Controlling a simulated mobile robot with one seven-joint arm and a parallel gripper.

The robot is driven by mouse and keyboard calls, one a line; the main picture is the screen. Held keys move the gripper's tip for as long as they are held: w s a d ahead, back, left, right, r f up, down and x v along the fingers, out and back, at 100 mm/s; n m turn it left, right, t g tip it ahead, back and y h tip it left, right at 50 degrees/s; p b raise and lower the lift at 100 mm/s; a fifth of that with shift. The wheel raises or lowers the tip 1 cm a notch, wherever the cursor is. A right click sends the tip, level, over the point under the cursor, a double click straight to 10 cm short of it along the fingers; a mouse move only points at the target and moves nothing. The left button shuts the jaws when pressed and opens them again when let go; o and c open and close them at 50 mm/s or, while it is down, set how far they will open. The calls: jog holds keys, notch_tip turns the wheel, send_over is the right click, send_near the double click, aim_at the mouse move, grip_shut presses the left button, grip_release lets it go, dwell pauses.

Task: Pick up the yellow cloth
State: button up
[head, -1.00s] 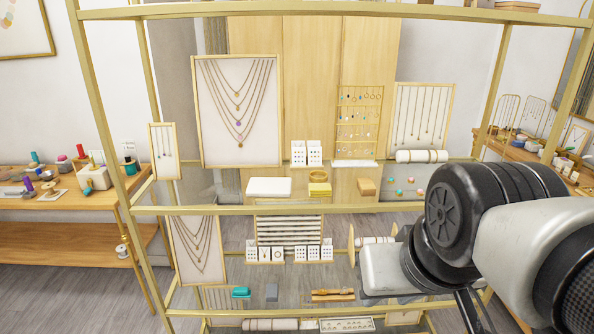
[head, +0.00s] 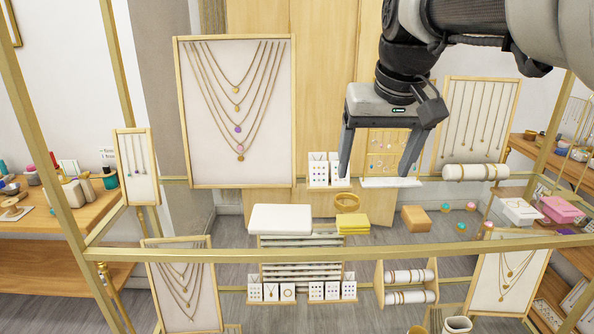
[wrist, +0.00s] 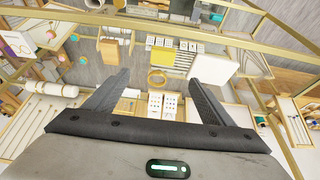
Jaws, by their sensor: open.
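The yellow cloth (head: 353,226) lies folded flat on the glass shelf in the head view, right of a white padded block (head: 280,218) and in front of a round gold piece (head: 347,202). In the wrist view, the cloth (wrist: 163,57) shows beyond the gold piece, between the open fingers. My gripper (head: 375,174) points down with its fingers wide apart and empty. It hangs above and behind the cloth, a little to its right, in front of the earring stand, and touches neither cloth nor gold piece.
A wooden block (head: 416,218) stands right of the cloth. White earring cards (head: 318,170) stand close to the left finger. A tall necklace board (head: 237,120) is at left and a smaller one (head: 478,118) at right. A gold front rail (head: 340,251) crosses before the shelf.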

send_near(353, 219)
jog(key=shift+w+d+f+b, duration=0.15)
jog(key=shift+d+f+b, duration=0.1)
jog(key=shift+f, duration=0.3)
jog(key=shift+w+d+f+b, duration=0.1)
jog(key=shift+d+f+b, duration=0.1)
jog(key=shift+f, duration=0.35)
jog(key=shift+a+x, duration=0.25)
jog(key=shift+x, duration=1.25)
jog(key=shift+a+x, duration=0.2)
jog(key=shift+x, duration=1.3)
jog(key=c, duration=1.2)
jog(key=shift+o, duration=0.2)
jog(key=shift+w+r, duration=0.1)
notch_tip(353, 219, up, 10)
jog(key=shift+p, duration=0.4)
